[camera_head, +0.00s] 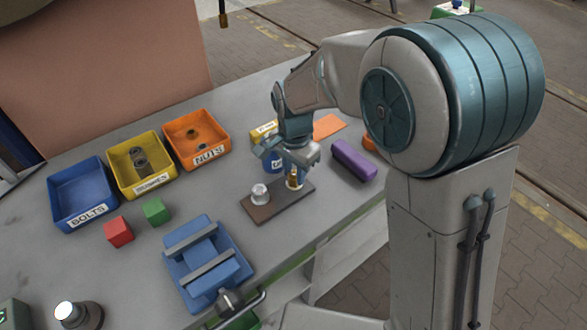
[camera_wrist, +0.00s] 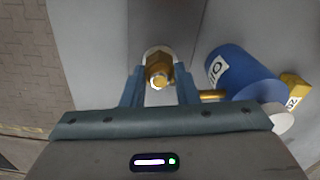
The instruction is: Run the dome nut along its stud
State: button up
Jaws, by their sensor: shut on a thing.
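The dome nut (camera_head: 293,181) is brass and stands near the right end of a brown plate (camera_head: 262,211). My gripper (camera_head: 297,167) points down over it. In the wrist view the dome nut (camera_wrist: 157,68) sits between my two blue fingers (camera_wrist: 159,80), which are shut on it. A bright round end shows at the nut's middle. The stud itself is mostly hidden by the nut and fingers, so I cannot tell how far along it the nut is. A silver round fitting (camera_head: 260,194) stands at the plate's left end.
A blue oil can (camera_wrist: 247,72) stands close beside my fingers. A purple block (camera_head: 354,161) lies right of the plate. Blue (camera_head: 80,198), yellow (camera_head: 140,165) and orange (camera_head: 197,140) bins, red and green cubes and a blue vise (camera_head: 206,262) stand to the left.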

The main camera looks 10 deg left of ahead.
aim_at(294, 174)
jog(key=shift+w+a+r+m, duration=0.1)
jog(key=shift+r+m, duration=0.1)
jog(key=shift+m, duration=1.3)
jog(key=o, duration=1)
notch_tip(294, 174, up, 14)
jog(key=shift+f, duration=0.15)
